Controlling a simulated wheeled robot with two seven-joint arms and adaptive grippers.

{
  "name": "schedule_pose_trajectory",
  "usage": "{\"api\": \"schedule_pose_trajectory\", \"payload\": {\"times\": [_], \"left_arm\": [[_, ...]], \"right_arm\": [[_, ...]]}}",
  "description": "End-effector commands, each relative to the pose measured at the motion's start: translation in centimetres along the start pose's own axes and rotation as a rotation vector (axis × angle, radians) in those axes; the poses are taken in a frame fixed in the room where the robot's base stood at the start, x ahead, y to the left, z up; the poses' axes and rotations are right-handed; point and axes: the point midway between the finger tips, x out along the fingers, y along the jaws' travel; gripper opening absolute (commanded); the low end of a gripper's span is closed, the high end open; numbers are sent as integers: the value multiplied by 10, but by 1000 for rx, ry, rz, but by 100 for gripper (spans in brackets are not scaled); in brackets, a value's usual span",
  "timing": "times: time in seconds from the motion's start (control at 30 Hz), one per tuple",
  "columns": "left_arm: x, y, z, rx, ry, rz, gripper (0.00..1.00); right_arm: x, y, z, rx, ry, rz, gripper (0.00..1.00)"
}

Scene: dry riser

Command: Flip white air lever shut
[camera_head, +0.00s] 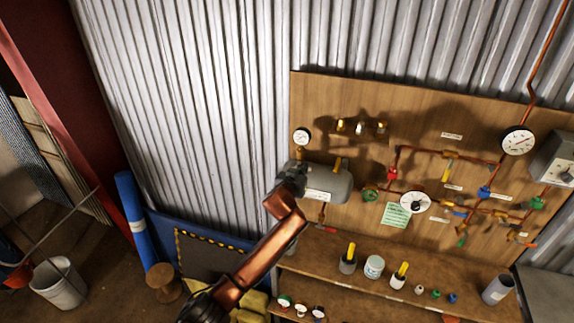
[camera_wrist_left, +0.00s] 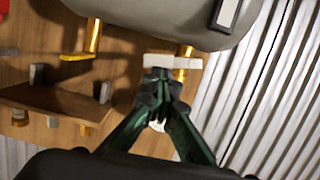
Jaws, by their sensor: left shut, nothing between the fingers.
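The white air lever (camera_wrist_left: 172,61) shows in the left wrist view as a pale bar across a brass pipe stub (camera_wrist_left: 186,72) beside the grey tank (camera_wrist_left: 150,18). In the head view the grey tank (camera_head: 330,185) is on the wooden board, and I cannot make out the lever behind my gripper. My left gripper (camera_head: 292,176) is at the tank's left end. In the left wrist view its fingertips (camera_wrist_left: 160,78) are together and empty, right at the lever's near side. I cannot tell whether they touch it. My right gripper is out of view.
The board (camera_head: 400,120) carries copper pipes, coloured valves, a large gauge (camera_head: 518,140) and a small gauge (camera_head: 302,137) above the tank. A shelf (camera_head: 330,268) below holds cups and small fittings. A blue roll (camera_head: 133,215) and a white bucket (camera_head: 60,283) stand at left.

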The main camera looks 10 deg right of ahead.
Motion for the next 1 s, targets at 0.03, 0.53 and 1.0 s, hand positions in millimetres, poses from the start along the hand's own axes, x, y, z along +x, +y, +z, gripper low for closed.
{"api": "schedule_pose_trajectory", "payload": {"times": [0.03,0.53,1.0], "left_arm": [[0,-1,2,1,-3,-2,0],[-1,-6,4,31,-5,-18,0],[-2,-11,5,59,-5,-32,0]], "right_arm": [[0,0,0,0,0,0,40],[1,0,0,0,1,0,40],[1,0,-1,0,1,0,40]]}}
